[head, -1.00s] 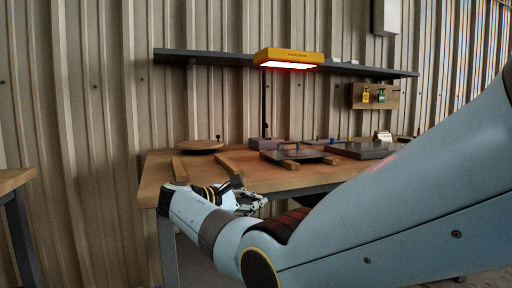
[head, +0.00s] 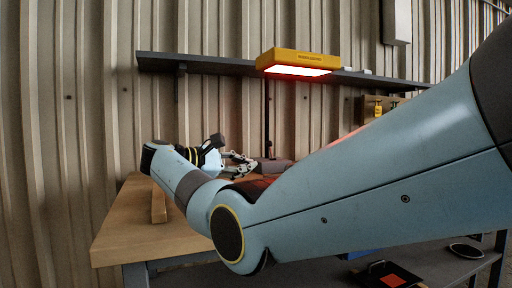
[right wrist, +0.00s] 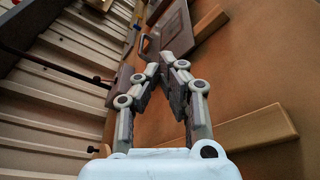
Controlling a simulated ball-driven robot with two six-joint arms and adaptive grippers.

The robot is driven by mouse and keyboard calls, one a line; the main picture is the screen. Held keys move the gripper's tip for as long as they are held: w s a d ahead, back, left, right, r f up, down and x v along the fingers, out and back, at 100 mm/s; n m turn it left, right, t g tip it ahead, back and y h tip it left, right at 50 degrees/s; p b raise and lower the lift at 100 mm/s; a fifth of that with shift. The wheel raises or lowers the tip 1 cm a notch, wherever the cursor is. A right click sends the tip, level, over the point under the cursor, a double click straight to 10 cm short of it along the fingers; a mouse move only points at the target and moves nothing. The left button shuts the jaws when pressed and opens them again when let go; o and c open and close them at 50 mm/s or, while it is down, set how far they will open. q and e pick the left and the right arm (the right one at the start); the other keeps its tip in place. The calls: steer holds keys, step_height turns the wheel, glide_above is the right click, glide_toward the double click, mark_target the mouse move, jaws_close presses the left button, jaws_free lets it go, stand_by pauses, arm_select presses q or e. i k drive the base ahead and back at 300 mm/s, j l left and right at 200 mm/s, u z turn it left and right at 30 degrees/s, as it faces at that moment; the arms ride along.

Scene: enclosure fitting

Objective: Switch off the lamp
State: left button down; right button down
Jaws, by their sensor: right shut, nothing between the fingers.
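The lamp (head: 298,58) has a yellow head above the workbench, and its underside glows red. Its thin dark pole (head: 267,115) runs down to a grey base (head: 276,166), partly hidden behind my right gripper and arm. My right gripper (head: 252,164) is shut and empty, above the bench in front of the base. In the right wrist view the shut fingertips (right wrist: 161,67) are over the bench, with the pole (right wrist: 48,66) and base (right wrist: 121,88) to their left. I cannot make out a switch. My left gripper is out of view.
The wooden bench (head: 125,222) carries wooden strips (head: 158,205). In the right wrist view a dark panel (right wrist: 176,35) lies beyond the fingertips. A shelf (head: 210,66) runs along the corrugated wall behind the lamp. My right arm hides much of the bench.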

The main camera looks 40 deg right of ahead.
mark_target(269, 143)
steer(key=i+l, duration=1.1)
